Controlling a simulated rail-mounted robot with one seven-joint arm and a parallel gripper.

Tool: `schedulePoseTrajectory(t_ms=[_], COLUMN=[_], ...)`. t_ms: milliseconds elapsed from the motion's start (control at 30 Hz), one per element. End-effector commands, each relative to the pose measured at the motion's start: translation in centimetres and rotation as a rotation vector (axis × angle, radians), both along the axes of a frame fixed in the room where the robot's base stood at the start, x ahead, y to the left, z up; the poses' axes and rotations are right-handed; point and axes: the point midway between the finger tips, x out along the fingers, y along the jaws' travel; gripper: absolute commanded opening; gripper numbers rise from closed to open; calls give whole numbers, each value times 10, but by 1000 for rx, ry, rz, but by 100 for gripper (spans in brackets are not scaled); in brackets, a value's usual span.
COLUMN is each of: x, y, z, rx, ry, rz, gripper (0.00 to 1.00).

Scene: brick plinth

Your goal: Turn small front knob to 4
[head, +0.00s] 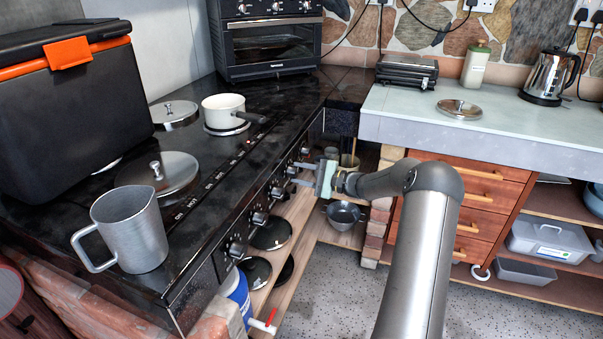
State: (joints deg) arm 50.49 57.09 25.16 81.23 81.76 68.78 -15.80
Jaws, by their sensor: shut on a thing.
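A row of dark knobs with pale rims lines the front panel of the black cooker (205,240), running from a near knob (237,249) to the far end. My gripper (295,174) reaches the panel from the right, with its two grey fingers on either side of a knob (291,170) towards the far end. It is shut on that knob. The fingers partly hide the knob, and its pointer and number cannot be read from here. I cannot tell from the labels which knob is the small front one.
A grey metal jug (137,235) stands on the near cooktop edge. A white saucepan (224,112) and metal lids (157,173) stand further back. Below the panel are dark pans (272,233) and a blue-white container (236,293). The floor (345,285) before the cooker is clear.

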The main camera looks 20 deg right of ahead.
Motion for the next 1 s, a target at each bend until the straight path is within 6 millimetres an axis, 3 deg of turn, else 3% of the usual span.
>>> schedulePoseTrajectory(t_ms=[333, 367, 400, 767, 1000], x=[-1, -1, -1, -2, -29], y=[0, 0, 0, -3, -31], z=[-1, -1, -1, 0, 0], rx=[0, 0, -1, 0, -1], ry=[3, 3, 2, 0, 1], rz=[1, 1, 1, -1, -5], gripper=[12, 43, 54, 56, 56])
